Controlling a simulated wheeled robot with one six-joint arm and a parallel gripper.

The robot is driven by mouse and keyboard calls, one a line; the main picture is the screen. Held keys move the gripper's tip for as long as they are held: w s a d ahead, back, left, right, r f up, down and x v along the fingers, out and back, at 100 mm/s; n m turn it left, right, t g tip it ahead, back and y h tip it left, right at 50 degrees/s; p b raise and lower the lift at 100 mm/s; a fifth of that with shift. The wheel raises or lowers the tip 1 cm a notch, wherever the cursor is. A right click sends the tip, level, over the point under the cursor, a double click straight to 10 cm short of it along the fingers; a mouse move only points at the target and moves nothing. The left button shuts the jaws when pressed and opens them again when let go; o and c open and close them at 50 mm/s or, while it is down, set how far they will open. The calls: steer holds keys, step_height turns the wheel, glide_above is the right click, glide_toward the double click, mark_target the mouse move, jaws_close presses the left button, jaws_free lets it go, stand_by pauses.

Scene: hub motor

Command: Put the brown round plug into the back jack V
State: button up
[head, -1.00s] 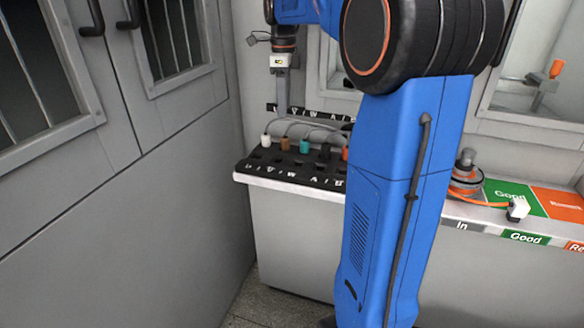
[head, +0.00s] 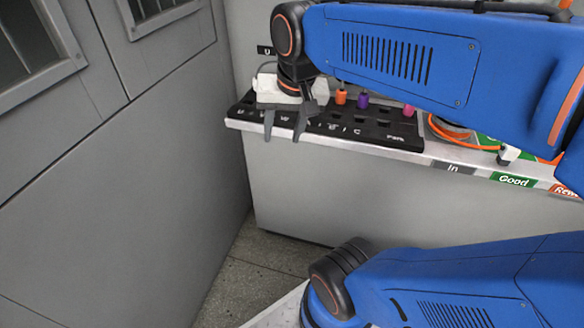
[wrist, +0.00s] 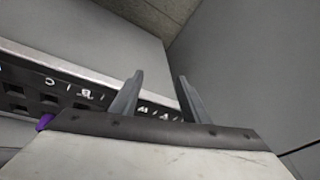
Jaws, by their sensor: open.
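My gripper (head: 283,134) hangs at the left end of the black jack board (head: 400,138), fingers open and pointing down, with nothing visible between them. In the wrist view the open fingers (wrist: 160,80) reach over the board's lettered front edge (wrist: 70,88). The brown round plug cannot be made out now; my gripper and arm cover that left part of the plug row. A black label (head: 264,50) with one white character shows on the back wall; I cannot read it surely as V. The other back jacks are hidden behind my arm.
Orange (head: 341,97), purple (head: 362,101) and pink (head: 408,109) plugs stand on the board. An orange cable (head: 470,146) and a white connector (head: 508,154) lie to its right. A grey cabinet wall (head: 110,170) closes the left side.

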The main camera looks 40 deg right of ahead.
steer(key=s+a+f+n+t, duration=0.1)
steer(key=s+f+n, duration=0.4)
steer(key=s+f, duration=0.1)
steer(key=shift+a+n, duration=0.35)
steer(key=shift+n, duration=0.05)
steer(key=shift+c, duration=0.3)
